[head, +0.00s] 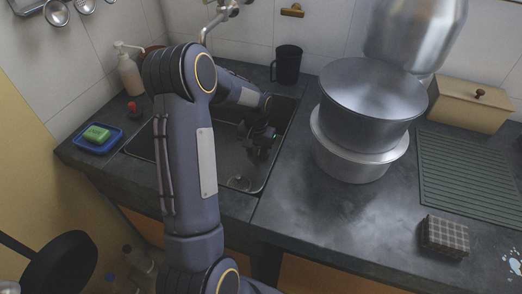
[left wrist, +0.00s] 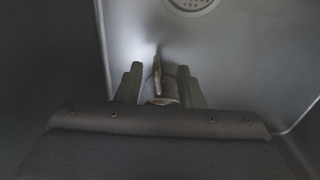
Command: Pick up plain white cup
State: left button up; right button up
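My left gripper (head: 260,146) reaches down into the steel sink (head: 228,172) in the head view, where the arm partly covers the basin. In the left wrist view my left gripper (left wrist: 160,82) has its two fingers apart. A small pale, brownish object (left wrist: 163,101) with a thin upright part shows between the fingers, with gaps at its sides. It may be the cup, but the view is too dark and partial to tell. No plain white cup can be made out in the head view. My right gripper is not in view.
The sink drain (left wrist: 192,4) lies beyond the fingers. A black mug (head: 288,64) stands behind the sink. Stacked steel pots (head: 362,100) stand on the right counter, with a blurred steel vessel (head: 415,32) above. A soap dish (head: 97,138) sits left.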

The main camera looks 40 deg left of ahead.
pick_arm(q)
jog(key=f, duration=0.4)
jog(key=shift+d+f, duration=0.2)
jog(key=shift+c, duration=0.3)
grip_shut()
